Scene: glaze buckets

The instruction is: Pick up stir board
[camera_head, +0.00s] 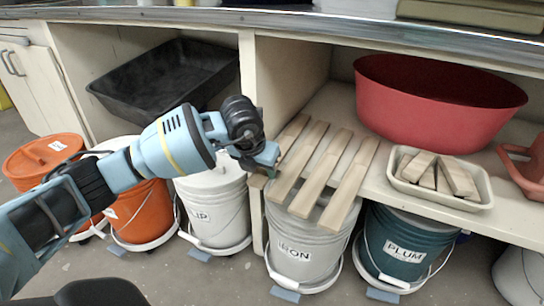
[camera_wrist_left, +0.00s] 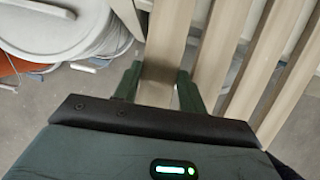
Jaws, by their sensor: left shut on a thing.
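Several pale wooden stir boards lie side by side on the shelf, their near ends sticking out over its front edge. My left gripper (camera_head: 268,164) is shut on the leftmost stir board (camera_head: 291,134), near its front end. In the left wrist view the fingers of my left gripper (camera_wrist_left: 158,88) sit on either side of this stir board (camera_wrist_left: 168,48). The neighbouring stir boards (camera_head: 300,162), (camera_head: 321,178) and (camera_head: 350,185) lie to its right, apart from the gripper. The front end of the held board is partly hidden by the gripper. My right gripper is not in view.
Below stand a grey IRON bucket (camera_head: 295,246), a green PLUM bucket (camera_head: 403,240), a white bucket (camera_head: 215,205) and orange buckets (camera_head: 142,215). The shelf holds a red basin (camera_head: 435,105) and a tray (camera_head: 440,196) of wood blocks. A black tub (camera_head: 165,75) sits left of the divider.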

